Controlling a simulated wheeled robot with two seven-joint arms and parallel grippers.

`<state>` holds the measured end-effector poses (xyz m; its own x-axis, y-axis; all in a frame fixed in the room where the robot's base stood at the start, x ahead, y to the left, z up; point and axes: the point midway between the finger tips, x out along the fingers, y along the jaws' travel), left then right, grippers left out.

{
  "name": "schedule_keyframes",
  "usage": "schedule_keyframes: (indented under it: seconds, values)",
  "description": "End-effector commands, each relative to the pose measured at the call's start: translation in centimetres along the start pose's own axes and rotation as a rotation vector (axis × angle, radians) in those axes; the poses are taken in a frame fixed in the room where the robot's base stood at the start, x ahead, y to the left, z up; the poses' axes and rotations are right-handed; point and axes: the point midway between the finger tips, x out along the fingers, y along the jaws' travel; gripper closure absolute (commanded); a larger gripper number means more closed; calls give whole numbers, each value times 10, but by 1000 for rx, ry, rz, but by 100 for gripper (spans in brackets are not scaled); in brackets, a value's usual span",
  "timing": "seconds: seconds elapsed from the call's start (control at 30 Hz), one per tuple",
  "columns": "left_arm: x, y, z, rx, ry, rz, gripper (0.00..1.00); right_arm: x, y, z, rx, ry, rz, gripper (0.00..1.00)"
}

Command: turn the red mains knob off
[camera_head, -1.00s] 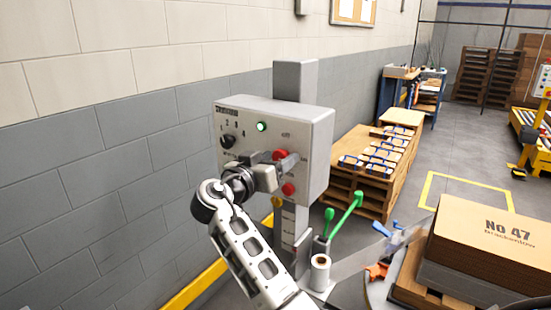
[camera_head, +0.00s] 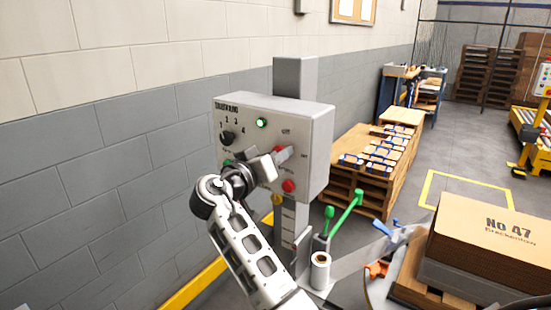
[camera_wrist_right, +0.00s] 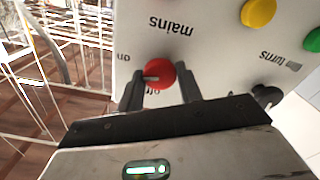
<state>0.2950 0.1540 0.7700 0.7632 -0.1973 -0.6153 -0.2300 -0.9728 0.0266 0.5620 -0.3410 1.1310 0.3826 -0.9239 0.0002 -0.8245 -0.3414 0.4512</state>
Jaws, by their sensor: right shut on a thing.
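The red mains knob (camera_wrist_right: 160,75) sits on the face of the grey control box (camera_head: 319,140). In the right wrist view the lettering is upside down, with "on" left of the knob and "off" just below it, partly hidden. A grey mark on the knob lies toward its left side, the "on" side. My right gripper (camera_wrist_right: 160,88) is shut on the knob, one dark finger on each side. In the head view my right gripper (camera_head: 276,160) covers much of the panel, and only a bit of red knob (camera_head: 279,149) shows. My left gripper is not in view.
A lit green lamp (camera_head: 262,122), a black dial (camera_head: 226,138) and a red button (camera_head: 289,186) are on the box. A yellow button (camera_wrist_right: 258,12) shows in the wrist view. Brick wall stands left; a pallet stack (camera_head: 365,170) and carton (camera_head: 480,240) stand right.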

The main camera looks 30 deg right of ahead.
Motion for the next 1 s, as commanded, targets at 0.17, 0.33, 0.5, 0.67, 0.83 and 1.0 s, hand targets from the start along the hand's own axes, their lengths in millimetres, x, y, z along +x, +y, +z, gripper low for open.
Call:
schedule_keyframes:
  seconds: [0.17, 0.33, 0.5, 0.67, 0.83, 1.0]
  values:
    - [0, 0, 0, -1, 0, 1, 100, 0, 0, 0, -170, -1, -1, 87]
    - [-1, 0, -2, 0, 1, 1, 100, 0, 0, 0, -332, -2, -1, 87]
    - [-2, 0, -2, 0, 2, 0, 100, 0, -1, 0, -493, -2, -1, 87]
    - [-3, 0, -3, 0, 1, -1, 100, 0, -1, 1, -645, -2, -1, 87]
    - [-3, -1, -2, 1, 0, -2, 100, 0, -1, 1, -807, -2, -1, 87]
    - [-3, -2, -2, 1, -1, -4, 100, 0, -1, 1, -961, -2, -1, 87]
